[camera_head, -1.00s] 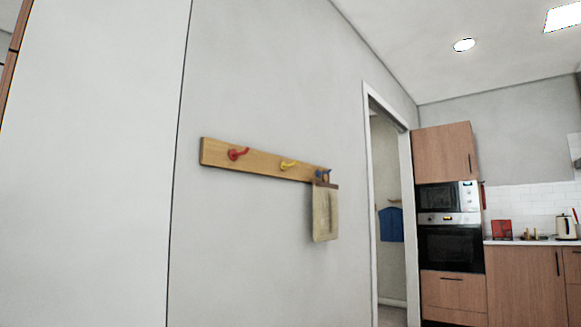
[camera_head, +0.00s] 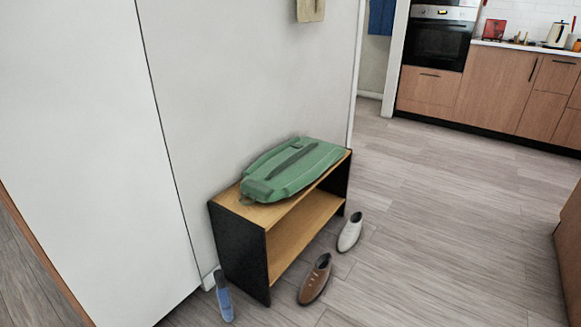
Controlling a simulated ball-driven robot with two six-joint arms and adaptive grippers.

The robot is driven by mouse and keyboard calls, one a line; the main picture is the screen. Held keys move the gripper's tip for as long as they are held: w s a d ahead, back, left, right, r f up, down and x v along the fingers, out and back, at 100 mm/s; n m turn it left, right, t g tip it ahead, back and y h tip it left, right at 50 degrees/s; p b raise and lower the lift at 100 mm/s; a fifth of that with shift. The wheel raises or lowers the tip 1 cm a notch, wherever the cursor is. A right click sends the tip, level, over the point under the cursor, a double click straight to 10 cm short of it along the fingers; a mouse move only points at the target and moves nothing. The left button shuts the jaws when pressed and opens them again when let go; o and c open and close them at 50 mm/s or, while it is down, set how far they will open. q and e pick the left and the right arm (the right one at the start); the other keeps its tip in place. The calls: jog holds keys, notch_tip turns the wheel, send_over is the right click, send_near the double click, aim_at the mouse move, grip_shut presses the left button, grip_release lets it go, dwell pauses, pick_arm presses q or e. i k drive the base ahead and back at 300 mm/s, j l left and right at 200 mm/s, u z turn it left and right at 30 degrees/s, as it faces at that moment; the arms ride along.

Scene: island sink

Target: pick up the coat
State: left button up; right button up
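A green folded item (camera_head: 290,170), which looks like a folded coat or a soft bag, lies flat on top of a low wooden shoe bench (camera_head: 262,213) against the wall. A darker strip runs along its upper face. A blue cloth (camera_head: 381,15) hangs beyond the doorway, cut off by the top edge; I cannot tell whether it is a garment. Neither of my grippers is in view.
A brown shoe (camera_head: 315,279), a white shoe (camera_head: 350,232) and a blue shoe (camera_head: 224,297) lie on the floor around the bench. Wooden floor (camera_head: 440,220) is clear to the right, before kitchen cabinets (camera_head: 490,90).

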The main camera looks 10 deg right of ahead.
aim_at(282, 172)
jog(key=u, duration=0.25)
jog(key=i+l+u, duration=0.5)
jog(key=l+u, duration=0.25)
jog(key=l, duration=0.1)
